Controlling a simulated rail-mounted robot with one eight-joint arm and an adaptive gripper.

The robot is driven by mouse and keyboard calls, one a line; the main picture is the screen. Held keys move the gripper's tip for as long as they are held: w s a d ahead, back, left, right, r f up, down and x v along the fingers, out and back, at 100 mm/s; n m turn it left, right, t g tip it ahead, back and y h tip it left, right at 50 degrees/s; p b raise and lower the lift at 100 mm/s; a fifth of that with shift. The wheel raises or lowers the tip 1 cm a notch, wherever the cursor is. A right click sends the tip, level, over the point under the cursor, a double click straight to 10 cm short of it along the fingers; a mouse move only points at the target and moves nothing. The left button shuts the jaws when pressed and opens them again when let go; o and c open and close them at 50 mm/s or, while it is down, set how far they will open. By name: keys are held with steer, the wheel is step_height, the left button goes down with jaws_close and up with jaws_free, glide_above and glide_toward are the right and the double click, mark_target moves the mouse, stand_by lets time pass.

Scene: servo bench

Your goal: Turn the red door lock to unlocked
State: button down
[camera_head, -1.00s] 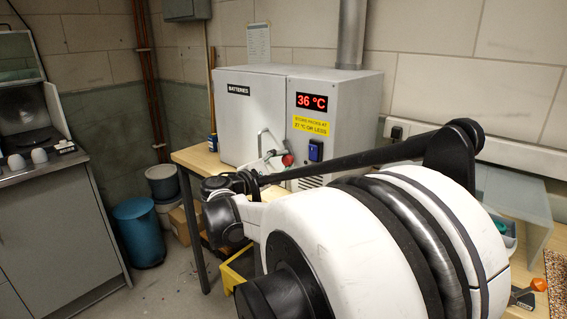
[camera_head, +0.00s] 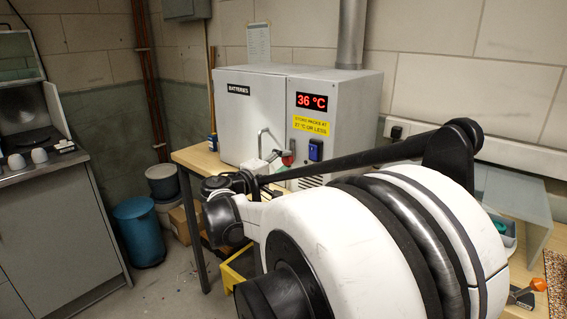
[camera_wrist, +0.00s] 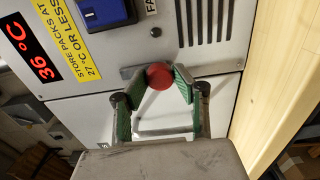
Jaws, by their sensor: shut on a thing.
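The red door lock (camera_head: 288,159) is a small red knob on the front of the grey battery cabinet (camera_head: 250,110), by the door's right edge. In the wrist view the round red lock (camera_wrist: 159,75) sits between the green-padded fingers of my gripper (camera_wrist: 156,77), which is shut on it. A grey plate shows just left of the knob. In the head view my arm and fingers partly cover the lock, so its exact turn angle is hard to tell.
A bent metal door handle (camera_head: 262,138) stands out just left of the lock. A blue switch (camera_head: 315,149) and vents are on the panel to its right. The wooden bench edge (camera_wrist: 280,80) runs along the wrist view's right side. A blue bin (camera_head: 139,232) stands on the floor.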

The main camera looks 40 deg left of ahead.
stand_by(0.3)
steer(key=c, duration=1.4)
jaws_free()
steer(key=shift+o, duration=0.2)
steer(key=s, duration=1.2)
steer(key=shift+a, duration=0.1)
